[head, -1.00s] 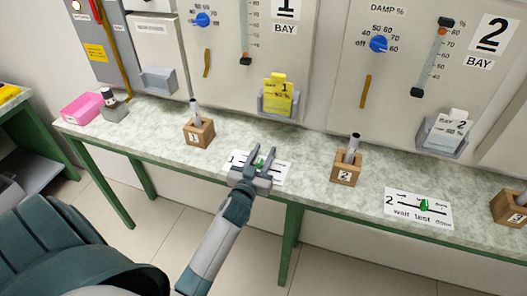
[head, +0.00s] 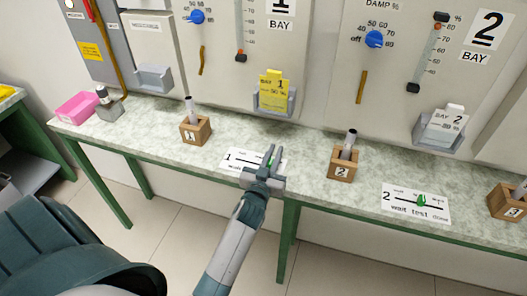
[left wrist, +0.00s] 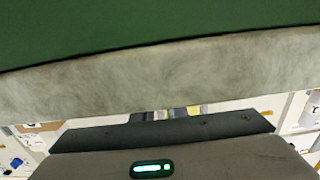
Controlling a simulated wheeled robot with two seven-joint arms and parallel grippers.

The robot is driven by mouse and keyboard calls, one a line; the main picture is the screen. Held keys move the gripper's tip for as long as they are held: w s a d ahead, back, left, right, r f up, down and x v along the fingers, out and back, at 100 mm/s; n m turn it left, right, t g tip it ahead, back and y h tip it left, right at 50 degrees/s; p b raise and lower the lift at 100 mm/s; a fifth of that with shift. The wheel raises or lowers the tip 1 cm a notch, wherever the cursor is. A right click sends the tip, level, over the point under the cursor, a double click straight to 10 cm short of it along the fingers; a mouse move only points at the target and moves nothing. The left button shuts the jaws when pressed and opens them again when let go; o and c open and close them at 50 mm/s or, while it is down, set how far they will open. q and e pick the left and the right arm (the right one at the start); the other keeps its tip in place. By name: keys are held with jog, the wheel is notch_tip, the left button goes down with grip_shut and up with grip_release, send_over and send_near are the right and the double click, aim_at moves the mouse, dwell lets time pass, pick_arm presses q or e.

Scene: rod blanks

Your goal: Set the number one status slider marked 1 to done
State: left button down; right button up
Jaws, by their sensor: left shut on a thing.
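The status slider card marked 1 (head: 238,157) lies on the bench between two wooden blocks. It is white with a black track. My left gripper (head: 274,154) is over the right part of this card, shut on the green slider knob (head: 272,163), which shows partly between the fingers. The gripper hides the card's right part and most of its wording, so I cannot read the knob's exact setting. In the left wrist view the knob cannot be made out. My right gripper is not in view.
Wooden blocks 1 (head: 195,130) and 2 (head: 342,164), each holding a grey rod, flank the card. A yellow bay 1 card (head: 273,90) stands in a holder behind.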

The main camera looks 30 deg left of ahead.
pick_arm(q)
jog(key=shift+w+d, duration=0.2)
jog(key=shift+d, duration=0.55)
jog(key=c, duration=1.8)
grip_release()
jog(key=shift+d, duration=0.1)
jog(key=shift+o, duration=0.2)
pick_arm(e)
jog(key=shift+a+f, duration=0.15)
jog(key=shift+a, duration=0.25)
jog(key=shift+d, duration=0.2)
pick_arm(q)
jog(key=shift+s, duration=0.1)
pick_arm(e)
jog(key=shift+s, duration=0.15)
